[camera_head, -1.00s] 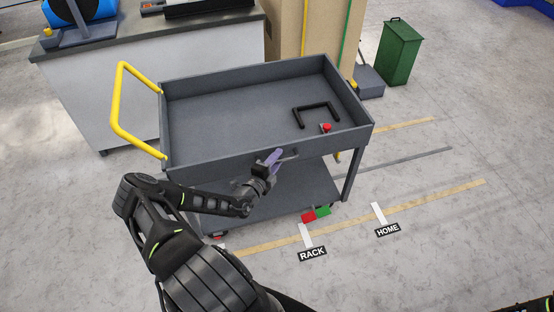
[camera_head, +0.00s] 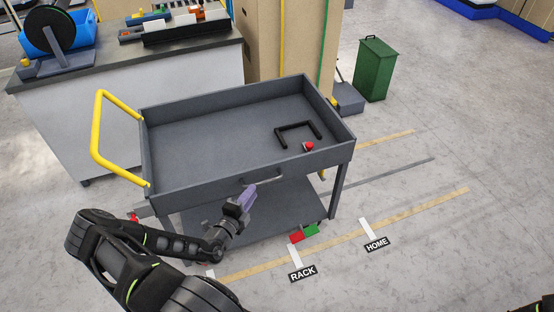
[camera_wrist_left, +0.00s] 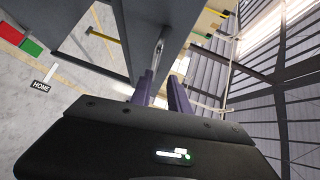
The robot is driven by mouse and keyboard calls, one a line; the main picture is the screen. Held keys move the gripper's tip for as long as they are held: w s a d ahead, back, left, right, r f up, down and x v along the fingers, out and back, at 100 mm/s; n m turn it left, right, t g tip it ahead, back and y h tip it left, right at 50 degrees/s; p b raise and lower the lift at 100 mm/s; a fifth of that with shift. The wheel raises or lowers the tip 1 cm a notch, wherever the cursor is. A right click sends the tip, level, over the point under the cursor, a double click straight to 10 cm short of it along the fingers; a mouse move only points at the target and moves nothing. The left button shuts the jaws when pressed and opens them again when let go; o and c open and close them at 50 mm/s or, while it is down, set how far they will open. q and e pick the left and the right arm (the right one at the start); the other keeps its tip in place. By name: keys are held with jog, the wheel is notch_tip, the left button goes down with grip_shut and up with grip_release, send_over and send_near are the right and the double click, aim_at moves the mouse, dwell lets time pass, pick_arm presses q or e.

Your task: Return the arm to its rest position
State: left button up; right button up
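My left arm comes in from the lower left of the head view. Its gripper (camera_head: 246,194) has purple fingers and is at the front of the grey cart (camera_head: 190,183), just below and left of a metal handle (camera_head: 268,177) on the front panel. In the left wrist view the two purple fingers (camera_wrist_left: 161,92) stand apart with a gap between them and nothing held. The metal handle (camera_wrist_left: 157,54) shows beyond the fingertips; I cannot tell whether they touch it. My right gripper is not in view.
The cart has a yellow push handle (camera_head: 97,137). A black U-shaped bar (camera_head: 298,126) and a red button (camera_head: 308,146) are in its top tray. A workbench (camera_head: 120,95) stands behind. A green bin (camera_head: 375,70) is at the back right. Floor labels read RACK (camera_head: 302,273) and HOME (camera_head: 377,244).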

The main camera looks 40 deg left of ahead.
pick_arm(q)
jog(key=s+d+f+m+g+h, duration=0.2)
jog(key=s+d+m+g+h, duration=0.15)
jog(key=d+m, duration=0.4)
jog(key=s+d+f+m+g+h, duration=0.2)
jog(key=s+d+f+m+h, duration=0.15)
jog(key=d+m, duration=0.4)
jog(key=s+d+f+m+g+h, duration=0.2)
jog(key=d+m+h, duration=0.25)
jog(key=d, duration=0.55)
jog(key=s+d+f+m+g+y, duration=0.1)
jog(key=s+d+m+g, duration=0.3)
jog(key=s+m, duration=0.5)
jog(key=s+d+f+m+g+y, duration=0.15)
jog(key=s+d+m+g, duration=0.3)
jog(key=m, duration=0.85)
jog(key=w+d+r+m+y, duration=0.2)
jog(key=d+r+m, duration=0.2)
jog(key=m, duration=1)
jog(key=shift+w+d+r, duration=0.3)
jog(key=shift+r, duration=0.55)
